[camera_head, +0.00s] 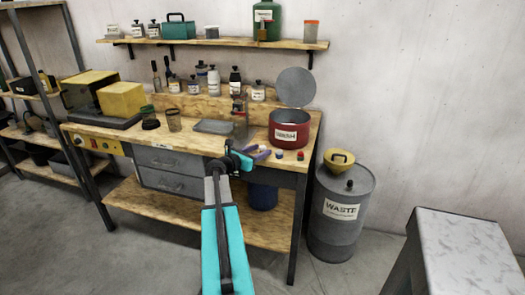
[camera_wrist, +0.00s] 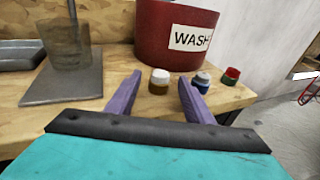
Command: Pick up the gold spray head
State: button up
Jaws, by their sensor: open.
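The gold spray head (camera_wrist: 159,86) is a small piece with a gold-brown body and a white top. It stands upright on the wooden bench in the wrist view, in line with the gap between my fingers. My gripper (camera_wrist: 160,78) is open, with its two purple fingers apart and nothing held. In the head view my gripper (camera_head: 261,151) is over the bench's front right part. I cannot make out the gold spray head clearly there. Whether the fingers are level with it is hard to tell.
A blue piece (camera_wrist: 201,84) stands beside the right finger, with a red-and-green piece (camera_wrist: 231,75) further right. A red WASH pot (camera_wrist: 172,38) stands close behind. A grey plate stand (camera_wrist: 62,88) is to the left. A WASTE drum (camera_head: 340,228) stands right of the bench.

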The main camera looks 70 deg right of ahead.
jog(key=shift+x, duration=1.4)
jog(key=c, duration=1.2)
jog(key=shift+o, duration=0.2)
jog(key=shift+r, duration=0.15)
jog(key=shift+r, duration=1.1)
jog(key=s+a+r, duration=0.1)
jog(key=s+a, duration=0.1)
jog(key=a, duration=0.4)
jog(key=s+a+r, duration=0.1)
jog(key=s+a, duration=0.1)
jog(key=a, duration=0.5)
jog(key=shift+s+a+r, duration=0.15)
jog(key=shift+r, duration=0.2)
